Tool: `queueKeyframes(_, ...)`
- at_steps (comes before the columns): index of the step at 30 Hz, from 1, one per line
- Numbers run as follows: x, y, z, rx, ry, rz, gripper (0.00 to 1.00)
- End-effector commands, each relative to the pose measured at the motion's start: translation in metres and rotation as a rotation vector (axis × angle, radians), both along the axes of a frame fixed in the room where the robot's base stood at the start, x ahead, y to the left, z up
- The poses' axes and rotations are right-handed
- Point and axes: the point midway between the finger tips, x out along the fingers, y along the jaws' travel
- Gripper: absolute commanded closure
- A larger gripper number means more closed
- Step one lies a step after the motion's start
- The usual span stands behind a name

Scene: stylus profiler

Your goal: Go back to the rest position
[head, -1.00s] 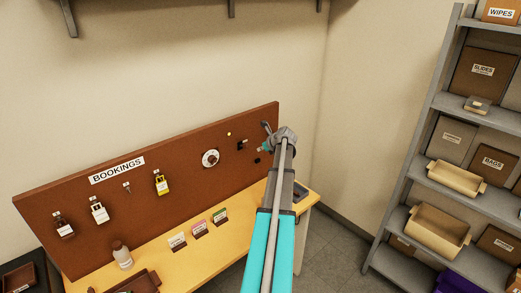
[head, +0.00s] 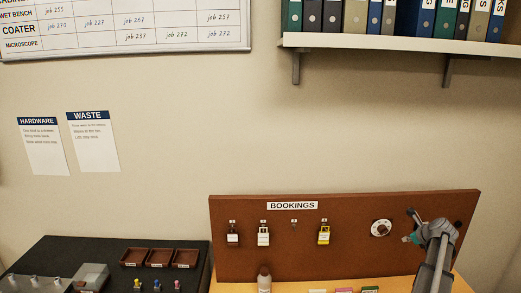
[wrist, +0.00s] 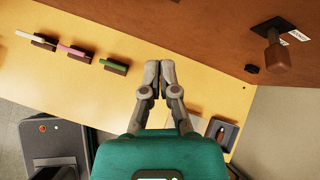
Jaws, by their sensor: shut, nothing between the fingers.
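My gripper shows in the wrist view (wrist: 159,70) with its two grey fingers together and nothing between them. It is above the yellow bench top (wrist: 110,85). In the head view my arm comes up at the lower right, in front of the right part of the brown bookings board (head: 350,256). The fingers are small there and partly hard to make out.
Coloured blocks (wrist: 72,51) line the bench. A brown-handled fixture (wrist: 276,55) projects from the board. A binder shelf (head: 400,42) is overhead.

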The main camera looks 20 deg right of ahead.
Motion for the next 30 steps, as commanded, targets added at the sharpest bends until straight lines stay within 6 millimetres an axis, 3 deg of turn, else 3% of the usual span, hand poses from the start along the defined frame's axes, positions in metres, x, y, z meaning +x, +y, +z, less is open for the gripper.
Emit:
queueKeyframes(1,0.014,0.023,-0.005,-0.025,0.02,0.062,1.0)
queueKeyframes(6,0.049,0.083,-0.018,-0.121,0.092,0.271,1.0)
queueKeyframes(15,0.095,0.19,-0.039,-0.287,0.192,0.646,1.0)
queueKeyframes(24,0.12,0.297,-0.058,-0.451,0.266,1.027,1.0)
queueKeyframes(30,0.125,0.365,-0.071,-0.559,0.302,1.285,1.0)
